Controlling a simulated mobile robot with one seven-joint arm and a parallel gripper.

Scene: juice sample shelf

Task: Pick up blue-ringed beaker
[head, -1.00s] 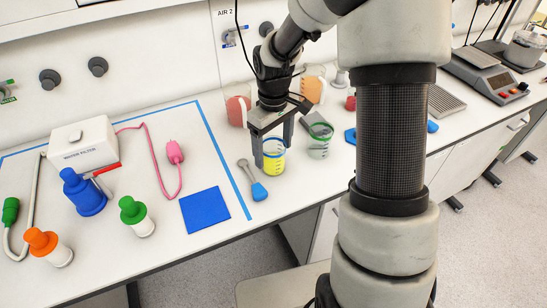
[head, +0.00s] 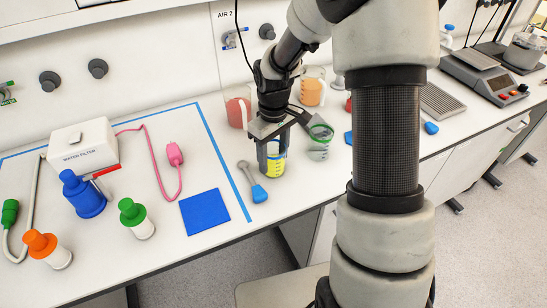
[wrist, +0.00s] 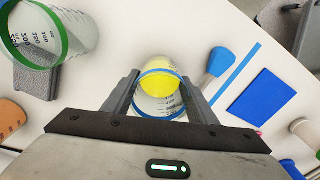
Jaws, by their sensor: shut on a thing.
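The blue-ringed beaker (wrist: 160,104) is clear with a blue rim and holds yellow liquid. In the wrist view it sits between the two fingers of my gripper (wrist: 160,97), which are shut on its sides. In the head view the blue-ringed beaker (head: 272,165) is upright at the bench's front part, and my gripper (head: 272,148) comes down around it from above. The fingers cover part of its upper wall. I cannot tell whether its base touches the bench.
A green-ringed beaker (head: 319,146) stands just right of my gripper. A blue-handled tool (head: 257,191) lies close on the left, beside a blue square mat (head: 205,211). The bench's front edge is near.

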